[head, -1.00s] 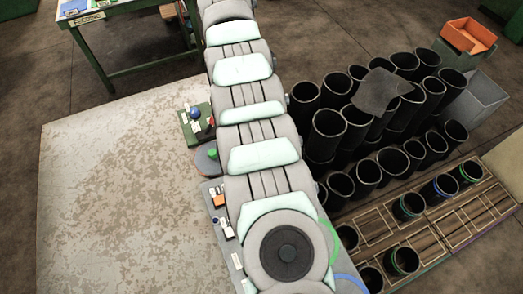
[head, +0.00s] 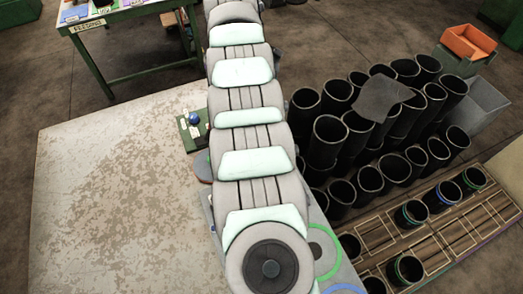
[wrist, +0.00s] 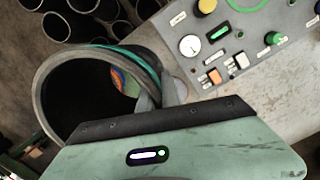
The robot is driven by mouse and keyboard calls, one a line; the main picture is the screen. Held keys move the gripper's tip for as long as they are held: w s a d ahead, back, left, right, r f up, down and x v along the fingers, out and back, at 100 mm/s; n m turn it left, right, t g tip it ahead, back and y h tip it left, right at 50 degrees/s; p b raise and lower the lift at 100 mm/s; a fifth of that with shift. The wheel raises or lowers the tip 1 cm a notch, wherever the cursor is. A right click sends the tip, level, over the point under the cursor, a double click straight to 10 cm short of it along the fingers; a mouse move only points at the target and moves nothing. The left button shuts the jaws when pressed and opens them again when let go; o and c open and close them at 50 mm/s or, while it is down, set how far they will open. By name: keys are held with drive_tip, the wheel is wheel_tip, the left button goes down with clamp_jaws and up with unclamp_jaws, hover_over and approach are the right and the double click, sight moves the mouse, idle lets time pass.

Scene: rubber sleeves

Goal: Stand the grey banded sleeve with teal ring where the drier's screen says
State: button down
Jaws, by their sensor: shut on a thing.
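My gripper (wrist: 155,95) is shut on the wall of the sleeve (wrist: 42,97) in the wrist view. The sleeve is dark inside, with a grey rim and a teal ring (wrist: 140,62) below it. Its open mouth faces the camera, and something coloured shows through inside. The drier's grey control panel (wrist: 250,60) is at the upper right, with a small lit green screen (wrist: 219,32) too small to read. In the head view my arm hides the gripper, the held sleeve and most of the panel.
Many black sleeves (head: 330,130) stand in rows right of my arm, with a dark sheet (head: 381,98) over some. A marked wooden board (head: 440,240) holds several ringed sleeves at the right. Green (head: 324,250) and blue outlines lie beside my wrist. The worn pale surface (head: 110,200) at left is bare.

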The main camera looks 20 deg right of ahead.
drive_tip(key=shift+d+f, duration=0.15)
drive_tip(key=shift+d, duration=0.05)
drive_tip(key=d+n+b, duration=0.1)
drive_tip(key=b, duration=0.1)
drive_tip(key=d+f+n+b, duration=0.1)
drive_tip(key=b, duration=0.1)
drive_tip(key=shift+d+f+n, duration=0.1)
drive_tip(key=shift+d+n, duration=0.2)
drive_tip(key=shift+d, duration=0.1)
drive_tip(key=shift+s+d+f, duration=0.1)
drive_tip(key=shift+s+d, duration=0.05)
drive_tip(key=shift+d+f+n+t+b, duration=0.3)
drive_tip(key=shift+d+n+b, duration=0.1)
drive_tip(key=shift+b, duration=0.3)
